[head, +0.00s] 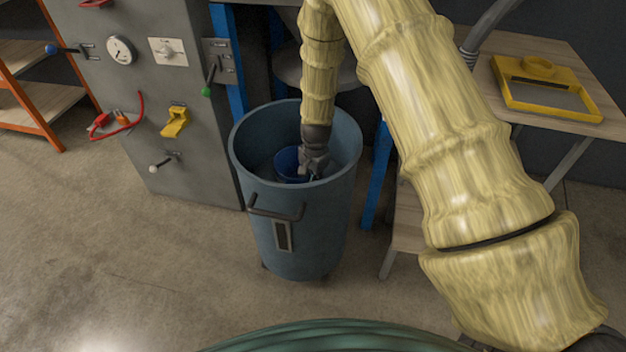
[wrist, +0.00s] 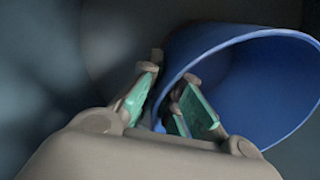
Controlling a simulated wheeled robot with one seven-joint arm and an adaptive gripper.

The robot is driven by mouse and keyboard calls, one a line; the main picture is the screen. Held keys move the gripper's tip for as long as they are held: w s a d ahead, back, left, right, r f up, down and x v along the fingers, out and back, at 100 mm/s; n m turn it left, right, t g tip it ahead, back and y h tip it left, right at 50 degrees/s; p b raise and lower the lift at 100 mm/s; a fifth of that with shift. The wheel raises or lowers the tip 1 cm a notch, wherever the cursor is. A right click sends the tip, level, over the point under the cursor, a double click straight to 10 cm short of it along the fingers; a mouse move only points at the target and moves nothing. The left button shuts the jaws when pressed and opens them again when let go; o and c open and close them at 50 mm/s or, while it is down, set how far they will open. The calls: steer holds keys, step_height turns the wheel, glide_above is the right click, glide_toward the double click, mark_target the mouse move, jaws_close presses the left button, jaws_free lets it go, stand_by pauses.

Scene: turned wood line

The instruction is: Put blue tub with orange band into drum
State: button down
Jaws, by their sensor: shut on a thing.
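The blue tub (head: 288,166) is inside the large blue-grey drum (head: 298,232), below the drum's rim. In the wrist view the tub (wrist: 262,88) is tilted, with its open mouth facing the camera. My gripper (head: 314,165) reaches down into the drum from above. In the wrist view my gripper (wrist: 172,102) is shut on the tub's wall, one green-padded finger outside and one inside. The orange band does not show in either view. I cannot tell whether the tub touches the drum's bottom.
A grey cabinet (head: 190,90) with a gauge and levers stands left of the drum. A wooden table (head: 548,52) with a yellow frame (head: 540,75) stands at the right. An orange shelf rack (head: 35,115) is at the far left.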

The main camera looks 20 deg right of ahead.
steer(key=c, duration=1.6)
jaws_free()
steer(key=shift+c, duration=0.2)
steer(key=shift+f, duration=0.1)
step_height(320, 180, up, 12)
steer(key=p, duration=0.1)
steer(key=shift+s+d, duration=0.15)
steer(key=shift+s, duration=0.2)
